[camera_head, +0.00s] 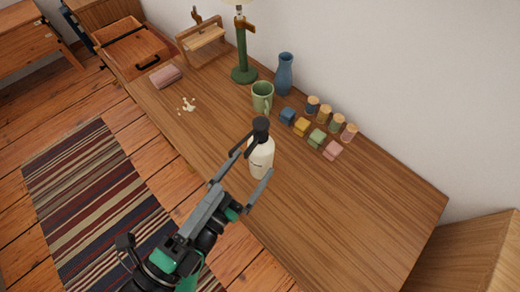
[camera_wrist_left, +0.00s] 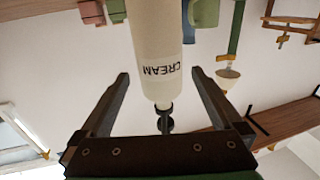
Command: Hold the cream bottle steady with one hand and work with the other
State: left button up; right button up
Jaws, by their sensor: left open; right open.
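The white cream bottle (camera_head: 260,162) with a black pump top stands upright on the wooden table. My left gripper (camera_head: 259,157) is open, with one finger on each side of the bottle. In the left wrist view, which is upside down, the bottle (camera_wrist_left: 158,55) shows its CREAM label and its dark pump between the open fingers (camera_wrist_left: 160,80). A gap shows beside each finger there; I cannot tell whether either finger touches the bottle. My right gripper is not in view.
Behind the bottle are a green mug (camera_head: 262,92), a blue vase (camera_head: 285,75), a green lamp (camera_head: 243,72) and several small coloured jars and blocks (camera_head: 302,126). White bits (camera_head: 188,104) and a folded pink cloth (camera_head: 165,76) lie to the left. The right tabletop (camera_head: 370,205) is clear.

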aim_at(244, 156)
pick_arm(q)
jog(key=x, duration=0.5)
jog(key=shift+w+d, duration=0.2)
jog(key=shift+w, duration=0.05)
jog(key=c, duration=1.5)
jog(key=shift+c, duration=0.2)
pick_arm(e)
jog(key=shift+c, duration=0.8)
jog(key=w+d+m, duration=0.2)
jog(key=w+m, duration=0.1)
jog(key=m, duration=0.2)
jog(key=w+d+m, duration=0.2)
jog(key=w+m, duration=0.2)
jog(key=m, duration=0.2)
jog(key=w+d+m, duration=0.2)
jog(key=w+m, duration=0.1)
jog(key=m, duration=0.2)
jog(key=shift+w+d+r, duration=0.15)
jog(key=shift+w+d, duration=0.1)
jog(key=shift+w, duration=0.05)
